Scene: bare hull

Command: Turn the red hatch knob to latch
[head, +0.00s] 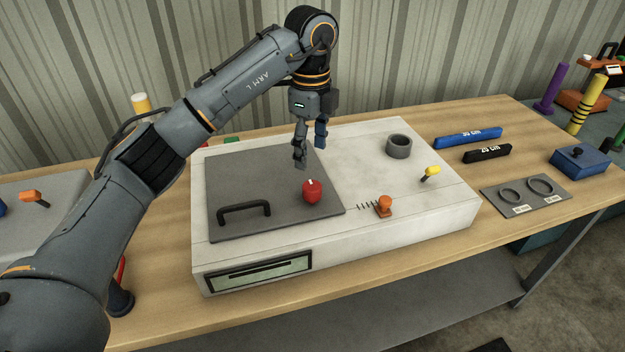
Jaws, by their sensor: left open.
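The red hatch knob (312,191) stands on the grey hatch plate (240,180), near the plate's right edge. The plate lies flat on top of a white box (420,205) and has a black handle (244,211) toward its front. My left gripper (308,160) points down above the back right part of the plate. Its two fingers are apart with nothing between them. It is above and behind the knob and does not appear to touch it. My right gripper is not in view.
On the box are an orange knob (384,205), a grey ring (399,146) and a yellow-tipped lever (430,173). To the right on the wooden table lie a blue bar (468,136), a black bar (487,153), a plate with two rings (525,196) and a blue box (580,161).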

